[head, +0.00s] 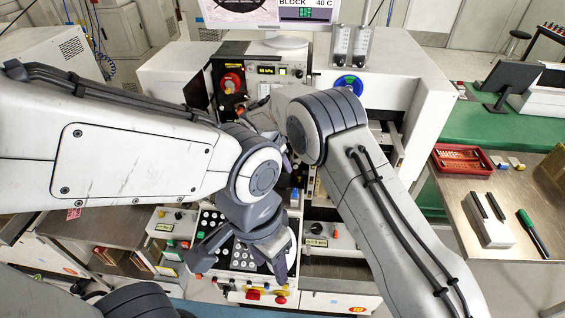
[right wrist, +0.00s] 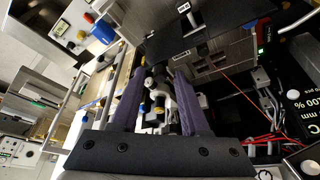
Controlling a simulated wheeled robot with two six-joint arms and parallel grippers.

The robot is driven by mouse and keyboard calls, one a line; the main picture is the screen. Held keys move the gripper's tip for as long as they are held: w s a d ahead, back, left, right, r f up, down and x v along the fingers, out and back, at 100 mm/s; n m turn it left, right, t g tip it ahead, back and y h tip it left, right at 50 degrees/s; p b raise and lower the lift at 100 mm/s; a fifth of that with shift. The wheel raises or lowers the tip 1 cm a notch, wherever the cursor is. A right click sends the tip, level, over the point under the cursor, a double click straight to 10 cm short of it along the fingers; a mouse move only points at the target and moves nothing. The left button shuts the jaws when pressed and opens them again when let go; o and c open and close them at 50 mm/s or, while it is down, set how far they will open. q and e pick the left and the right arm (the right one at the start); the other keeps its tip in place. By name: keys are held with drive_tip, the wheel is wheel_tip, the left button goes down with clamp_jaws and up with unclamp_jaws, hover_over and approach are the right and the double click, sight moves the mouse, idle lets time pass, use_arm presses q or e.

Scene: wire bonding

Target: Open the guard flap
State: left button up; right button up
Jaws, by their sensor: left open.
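In the right wrist view a dark flat panel (right wrist: 225,27) with a pale bracket-like piece lies at the top, beyond my fingertips. It may be the guard flap, but I cannot tell for sure. My right gripper (right wrist: 160,64) has its two purple-grey fingers apart, with nothing clearly held. A white and metal mechanism (right wrist: 158,105) shows between the fingers, apparently behind them. In the head view the right gripper is mostly hidden behind my arms at the machine's middle. My left gripper (head: 240,268) is open and empty over the machine's front keypad (head: 244,252).
A blue knob (head: 348,84) sits on the white housing.

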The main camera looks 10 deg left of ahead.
clamp_jaws()
idle(1.2)
